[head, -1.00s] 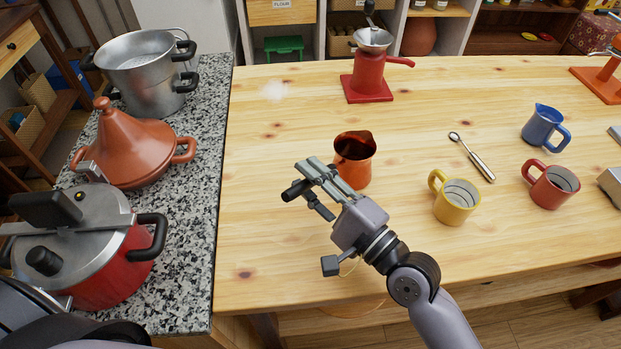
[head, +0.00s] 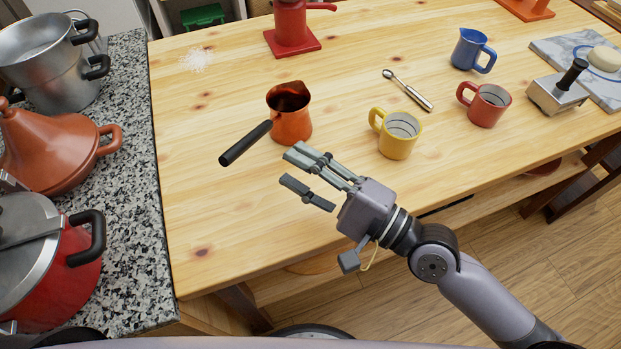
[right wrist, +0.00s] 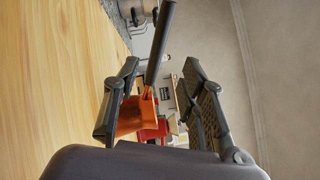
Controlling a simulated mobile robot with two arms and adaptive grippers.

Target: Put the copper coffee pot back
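The copper coffee pot (head: 290,118) stands upright on the wooden table in the head view, its black handle (head: 245,143) pointing to the lower left. My right gripper (head: 297,175) is open and empty, just in front of the pot and its handle, apart from both. In the right wrist view the pot (right wrist: 132,117) shows beyond the spread fingers (right wrist: 163,95), with its dark handle rising between them. My left gripper is not in view.
A yellow mug (head: 398,138), a spoon (head: 408,91), a red mug (head: 486,106) and a blue jug (head: 470,50) stand or lie right of the pot. A red grinder (head: 291,30) is behind. The table (head: 215,215) is clear at left front.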

